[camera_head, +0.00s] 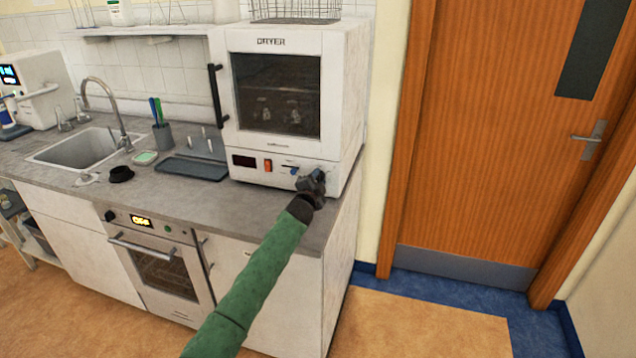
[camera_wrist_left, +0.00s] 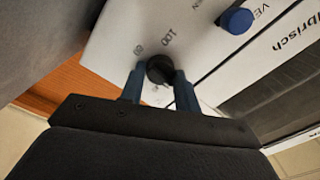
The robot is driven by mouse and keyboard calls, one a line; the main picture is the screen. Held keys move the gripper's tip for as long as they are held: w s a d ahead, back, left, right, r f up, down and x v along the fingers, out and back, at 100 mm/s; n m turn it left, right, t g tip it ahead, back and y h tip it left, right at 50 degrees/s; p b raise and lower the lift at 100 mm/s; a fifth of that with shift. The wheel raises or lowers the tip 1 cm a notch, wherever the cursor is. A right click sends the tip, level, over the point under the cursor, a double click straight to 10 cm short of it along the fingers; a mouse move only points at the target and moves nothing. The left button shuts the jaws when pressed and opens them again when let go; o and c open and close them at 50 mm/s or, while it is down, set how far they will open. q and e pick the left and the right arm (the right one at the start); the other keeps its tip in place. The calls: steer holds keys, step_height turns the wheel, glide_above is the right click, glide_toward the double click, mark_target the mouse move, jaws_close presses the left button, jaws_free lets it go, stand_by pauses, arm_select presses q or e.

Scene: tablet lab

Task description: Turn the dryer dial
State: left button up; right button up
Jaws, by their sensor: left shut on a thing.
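The white dryer (camera_head: 350,95) stands on the grey counter with its door shut and glassware behind the window. My left gripper (camera_head: 312,182) is at the lower right of the dryer's front panel and hides the dial in the head view. In the left wrist view, the black dial (camera_wrist_left: 160,70) sits between the two blue fingers of my left gripper (camera_wrist_left: 158,84), which is shut on it. Markings including "100" show on the panel beside the dial. The dial's pointer cannot be made out. My right gripper is not in view.
A blue knob (camera_wrist_left: 236,20) sits near the dial on the panel. An orange-red switch (camera_head: 268,166) and a dark display (camera_head: 244,161) are to the left. A dark tray (camera_head: 194,168) lies left of the dryer. A wooden door (camera_head: 490,130) is at the right.

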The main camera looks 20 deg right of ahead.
arm_select(q)
steer(key=shift+n, duration=0.3)
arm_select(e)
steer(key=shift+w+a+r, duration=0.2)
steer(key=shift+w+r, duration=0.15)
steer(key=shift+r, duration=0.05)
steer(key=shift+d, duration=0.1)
arm_select(q)
steer(key=o, duration=0.8)
steer(key=shift+o, duration=0.8)
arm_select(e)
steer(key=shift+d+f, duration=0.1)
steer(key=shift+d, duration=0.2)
arm_select(q)
steer(key=shift+s+a+f+b, duration=0.15)
steer(key=shift+s+a+b, duration=0.15)
steer(key=shift+a, duration=0.05)
steer(key=b+v, duration=0.1)
steer(key=v, duration=0.5)
steer(key=shift+b, duration=0.35)
steer(key=shift+s+a, duration=0.2)
steer(key=shift+s, duration=0.2)
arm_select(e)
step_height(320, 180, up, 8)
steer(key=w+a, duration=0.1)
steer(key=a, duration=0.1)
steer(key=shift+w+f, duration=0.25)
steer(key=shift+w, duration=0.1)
